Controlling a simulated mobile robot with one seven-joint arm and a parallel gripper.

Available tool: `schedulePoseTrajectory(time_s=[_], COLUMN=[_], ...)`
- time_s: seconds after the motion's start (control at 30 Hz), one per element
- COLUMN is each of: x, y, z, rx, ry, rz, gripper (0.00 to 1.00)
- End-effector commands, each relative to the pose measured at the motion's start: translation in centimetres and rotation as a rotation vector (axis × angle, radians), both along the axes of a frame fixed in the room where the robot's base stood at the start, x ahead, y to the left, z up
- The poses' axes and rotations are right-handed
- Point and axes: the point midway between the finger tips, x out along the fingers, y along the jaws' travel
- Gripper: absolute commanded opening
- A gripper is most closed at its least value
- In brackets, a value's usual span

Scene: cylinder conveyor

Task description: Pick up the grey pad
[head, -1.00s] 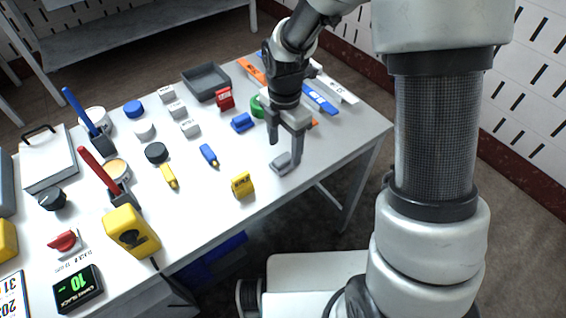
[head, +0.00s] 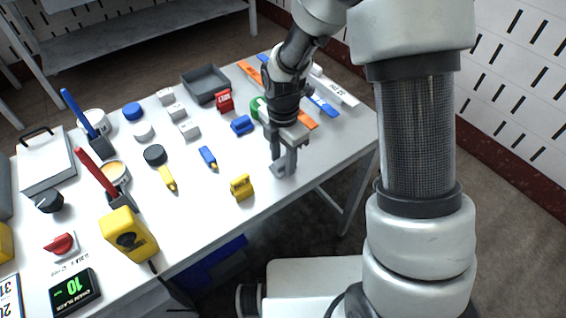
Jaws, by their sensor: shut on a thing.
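The small grey pad (head: 280,170) is at the right front part of the white table (head: 228,217), mostly hidden by the fingers. My gripper (head: 284,163) points down there and is shut on the pad. I cannot tell whether the pad is touching the tabletop or just above it.
A yellow block (head: 242,187) stands to the left of my gripper, and a small blue-and-yellow object (head: 208,157) lies farther left. A blue block (head: 241,125) and a red block (head: 224,100) are behind. The table's front edge is close, with bare tabletop around the fingers.

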Motion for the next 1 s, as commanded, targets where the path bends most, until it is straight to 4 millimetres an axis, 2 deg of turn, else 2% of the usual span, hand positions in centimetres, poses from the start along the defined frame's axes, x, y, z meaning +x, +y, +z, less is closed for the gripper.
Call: schedulePoseTrajectory(time_s=[0.17,0.4,0.6,0.73,1.0], x=[0.1,0.1,0.1,0.0,0.0], y=[0.0,0.0,0.0,0.0,0.0], z=[1.1,5.9,9.1,9.9,10.0], rx=[0.0,0.001,0.0,-0.001,-0.001], ry=[-0.002,-0.004,-0.002,-0.001,0.001], rz=[0.0,-0.001,0.0,-0.001,0.0], gripper=[0.17,0.17,0.17,0.17,0.17])
